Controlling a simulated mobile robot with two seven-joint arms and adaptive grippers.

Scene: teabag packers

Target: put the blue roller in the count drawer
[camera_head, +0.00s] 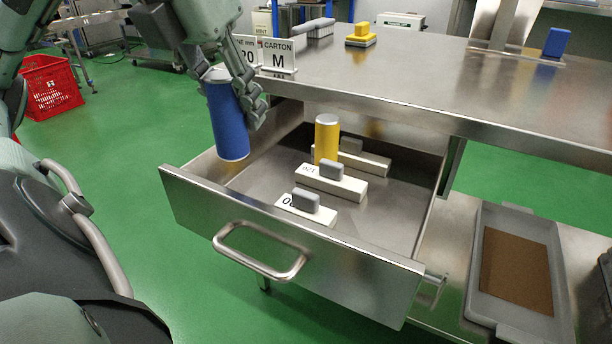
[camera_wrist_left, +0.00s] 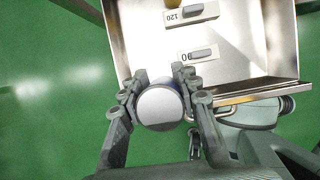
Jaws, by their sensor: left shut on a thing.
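The blue roller (camera_head: 228,122) is a blue cylinder, held nearly upright and slightly tilted. My left gripper (camera_head: 232,92) is shut around it near its top. In the head view the roller overlaps the left wall of the open count drawer (camera_head: 285,234). In the left wrist view the roller (camera_wrist_left: 160,108) shows its pale round end between the fingers, near the drawer's left edge. The drawer (camera_wrist_left: 232,45) is pulled out and holds a yellow roller (camera_head: 327,138) and several white blocks with grey knobs (camera_head: 307,201).
The steel table top (camera_head: 420,75) is above the drawer, with a CARTON M sign (camera_head: 277,55) at its left edge. A grey tray (camera_head: 515,270) sits on a lower shelf at right. The drawer's front left floor is bare.

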